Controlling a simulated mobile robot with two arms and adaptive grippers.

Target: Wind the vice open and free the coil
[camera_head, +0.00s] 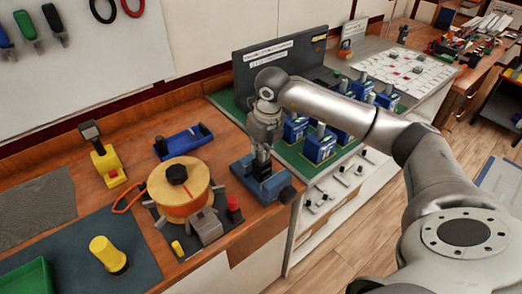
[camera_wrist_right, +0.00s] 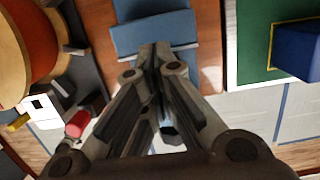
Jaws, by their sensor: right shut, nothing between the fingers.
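The blue vice (camera_head: 270,188) stands near the front edge of the wooden bench, with a dark round knob (camera_head: 288,195) at its front right. Its blue body also shows at the top of the right wrist view (camera_wrist_right: 150,35). My right gripper (camera_head: 262,162) points down just above the vice, hiding its jaws. Its fingers are shut and empty; I cannot tell whether the tips touch the vice. I cannot make out a coil in the vice. A wooden reel with an orange winding (camera_head: 180,190) sits left of it. My left gripper is not in view.
A grey block (camera_head: 205,226) and a red cylinder (camera_head: 233,207) sit close by the reel. A blue tray (camera_head: 184,141) lies behind it. Blue breaker units (camera_head: 320,145) stand on a green board right of the vice.

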